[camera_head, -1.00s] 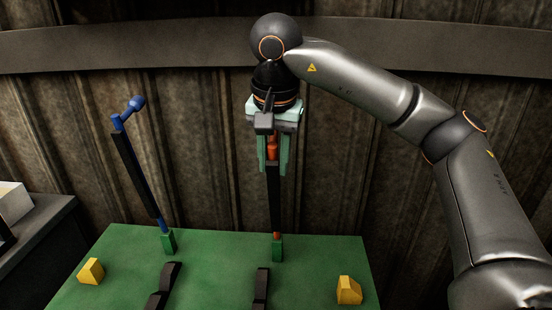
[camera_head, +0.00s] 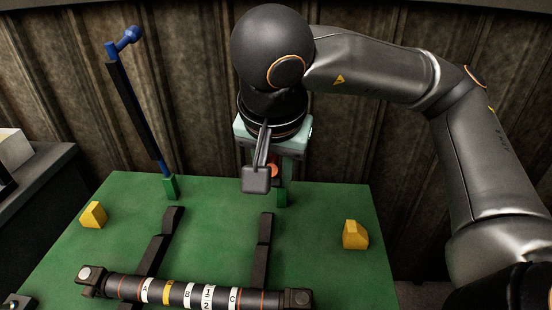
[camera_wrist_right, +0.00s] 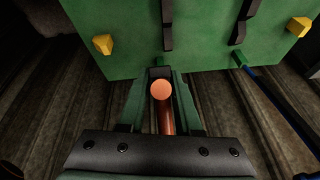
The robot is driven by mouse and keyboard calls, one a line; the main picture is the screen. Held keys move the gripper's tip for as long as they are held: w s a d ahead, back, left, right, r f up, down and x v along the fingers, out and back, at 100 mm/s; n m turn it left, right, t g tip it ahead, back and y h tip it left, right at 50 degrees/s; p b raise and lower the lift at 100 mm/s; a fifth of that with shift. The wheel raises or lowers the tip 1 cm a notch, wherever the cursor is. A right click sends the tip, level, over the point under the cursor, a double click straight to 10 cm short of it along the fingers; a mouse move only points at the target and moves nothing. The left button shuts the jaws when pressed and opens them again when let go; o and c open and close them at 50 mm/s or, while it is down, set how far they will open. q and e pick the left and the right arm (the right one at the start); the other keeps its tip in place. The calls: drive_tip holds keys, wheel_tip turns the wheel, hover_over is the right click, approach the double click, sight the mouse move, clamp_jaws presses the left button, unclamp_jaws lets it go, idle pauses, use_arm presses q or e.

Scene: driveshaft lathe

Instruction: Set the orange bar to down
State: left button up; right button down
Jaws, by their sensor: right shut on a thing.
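The orange bar (camera_head: 273,170) is mostly hidden behind my right gripper in the head view; its round orange end faces the camera. In the right wrist view the bar (camera_wrist_right: 165,118) stands between the two green fingers, its orange end toward that camera. My right gripper (camera_wrist_right: 161,93) is shut on it. In the head view the right gripper (camera_head: 272,173) is above the back edge of the green table, by the bar's green base (camera_head: 283,195). The bar seems tilted toward the head camera. My left gripper is not in view.
A blue bar (camera_head: 128,90) with a black sleeve leans upright at the table's back left. A banded shaft (camera_head: 195,292) lies across the front of the green table (camera_head: 320,230). Two black supports and two yellow blocks (camera_head: 94,215) (camera_head: 355,235) are on it.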

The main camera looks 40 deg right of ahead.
drive_tip(key=shift+a, duration=0.2)
drive_tip(key=c, duration=1)
unclamp_jaws()
drive_tip(key=shift+o, duration=0.9)
drive_tip(key=shift+a, duration=0.1)
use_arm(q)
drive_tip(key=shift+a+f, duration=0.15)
use_arm(e)
drive_tip(key=shift+o, duration=0.3)
use_arm(q)
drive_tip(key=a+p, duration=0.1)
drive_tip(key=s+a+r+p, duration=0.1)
drive_tip(key=p, duration=0.1)
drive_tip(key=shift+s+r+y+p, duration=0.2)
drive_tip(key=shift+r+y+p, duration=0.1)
use_arm(e)
drive_tip(key=v, duration=1.2)
drive_tip(key=shift+r, duration=0.3)
drive_tip(key=shift+c, duration=0.3)
